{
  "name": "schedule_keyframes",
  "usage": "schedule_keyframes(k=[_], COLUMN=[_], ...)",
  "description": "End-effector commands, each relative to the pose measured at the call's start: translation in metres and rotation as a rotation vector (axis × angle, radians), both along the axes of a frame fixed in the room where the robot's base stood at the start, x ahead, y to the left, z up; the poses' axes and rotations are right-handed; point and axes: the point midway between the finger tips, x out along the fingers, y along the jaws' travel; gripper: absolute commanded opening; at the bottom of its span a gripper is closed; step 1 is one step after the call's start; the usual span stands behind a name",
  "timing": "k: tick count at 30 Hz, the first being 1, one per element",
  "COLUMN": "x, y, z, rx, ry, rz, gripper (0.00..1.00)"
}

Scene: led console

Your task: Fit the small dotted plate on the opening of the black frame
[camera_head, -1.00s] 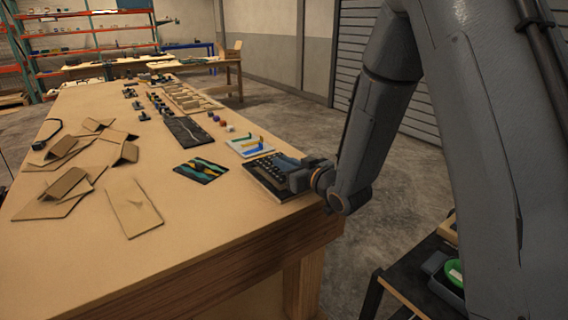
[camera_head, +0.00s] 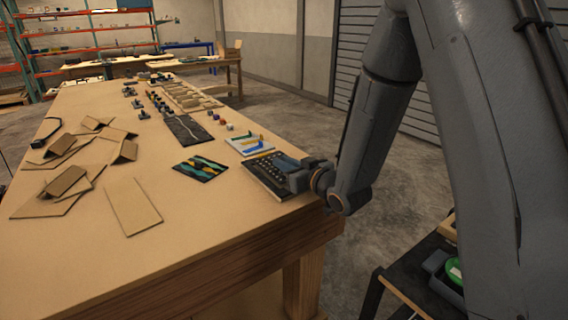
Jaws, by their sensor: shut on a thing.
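The black frame (camera_head: 257,178) lies flat near the right edge of the wooden table. The small dotted plate (camera_head: 272,166) shows as a dark piece with rows of pale dots, lying over or just above the frame. My gripper (camera_head: 286,167) reaches in from the right, low over the frame, and is shut on the dotted plate. The fingertips are small and partly merge with the dark plate. The frame's opening is hidden, and I cannot tell whether the plate touches the frame.
A white board with coloured pieces (camera_head: 250,145) lies just behind the frame. A dark patterned panel (camera_head: 201,168) lies to its left. Cardboard pieces (camera_head: 132,206) cover the table's left side. The table's front middle (camera_head: 195,225) is clear.

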Motion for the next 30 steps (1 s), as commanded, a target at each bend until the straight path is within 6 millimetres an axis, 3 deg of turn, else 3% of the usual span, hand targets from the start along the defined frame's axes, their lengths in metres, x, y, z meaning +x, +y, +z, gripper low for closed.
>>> schedule_keyframes(k=[30], x=[0.0], y=[0.0], z=[-0.011], rx=[0.0], ry=[0.0], rz=[0.0], gripper=[0.0])
